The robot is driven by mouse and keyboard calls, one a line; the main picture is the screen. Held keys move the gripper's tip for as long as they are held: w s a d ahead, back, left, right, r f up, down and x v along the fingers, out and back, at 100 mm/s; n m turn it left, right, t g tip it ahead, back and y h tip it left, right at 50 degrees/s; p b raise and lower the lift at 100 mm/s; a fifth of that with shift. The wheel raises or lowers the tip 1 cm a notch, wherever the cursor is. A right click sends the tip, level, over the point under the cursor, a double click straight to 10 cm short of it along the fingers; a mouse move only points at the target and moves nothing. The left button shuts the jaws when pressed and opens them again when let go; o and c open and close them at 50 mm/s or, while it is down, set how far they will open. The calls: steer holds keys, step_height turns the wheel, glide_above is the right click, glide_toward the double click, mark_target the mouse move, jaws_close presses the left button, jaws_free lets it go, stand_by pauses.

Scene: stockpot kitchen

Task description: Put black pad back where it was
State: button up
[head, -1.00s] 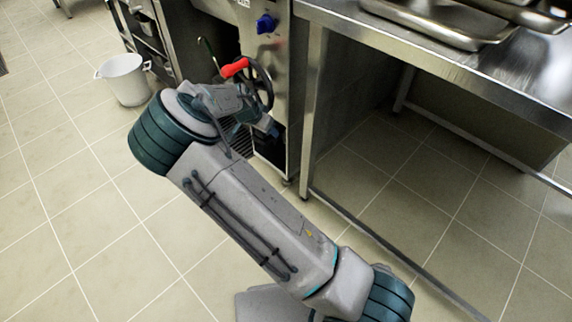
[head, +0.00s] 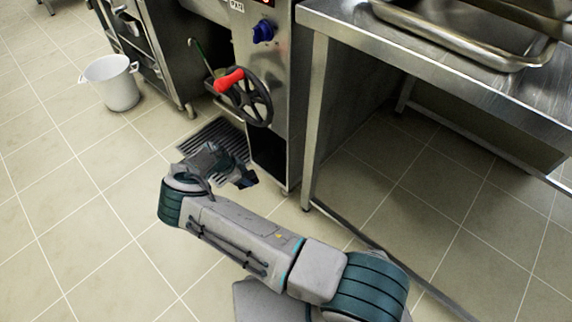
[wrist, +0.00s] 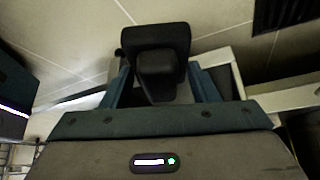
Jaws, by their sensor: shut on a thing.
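My gripper (head: 243,178) is low over the floor, in front of the cooker's grey front panel and beside the floor drain. In the wrist view my gripper (wrist: 160,88) is shut, with its blue-grey fingers either side of a black block-like thing, which looks like the black pad (wrist: 155,40). The pad sticks out beyond the fingers, with pale floor tiles behind it. In the head view the pad is too small and dark to tell apart from the gripper.
A handwheel with a red handle (head: 229,80) and a blue knob (head: 263,31) are on the cooker front. A grated drain (head: 217,143) lies in the floor. A white bucket (head: 112,83) stands at left. A steel table (head: 440,75) stands at right.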

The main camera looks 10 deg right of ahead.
steer(key=w+d, duration=0.1)
steer(key=d, duration=0.3)
steer(key=w+d+b, duration=0.1)
steer(key=d, duration=0.3)
steer(key=w+d+b, duration=0.1)
steer(key=d, duration=0.3)
steer(key=shift+d, duration=0.4)
steer(key=d, duration=0.1)
steer(key=d+b, duration=0.1)
steer(key=d, duration=0.1)
steer(key=w+d+f+b, duration=0.1)
steer(key=shift+d+f, duration=0.1)
steer(key=shift+d, duration=0.05)
steer(key=shift+f, duration=0.2)
steer(key=shift+r, duration=0.1)
steer(key=shift+f, duration=0.25)
steer(key=o, duration=0.7)
steer(key=shift+r, duration=0.1)
steer(key=shift+r, duration=0.1)
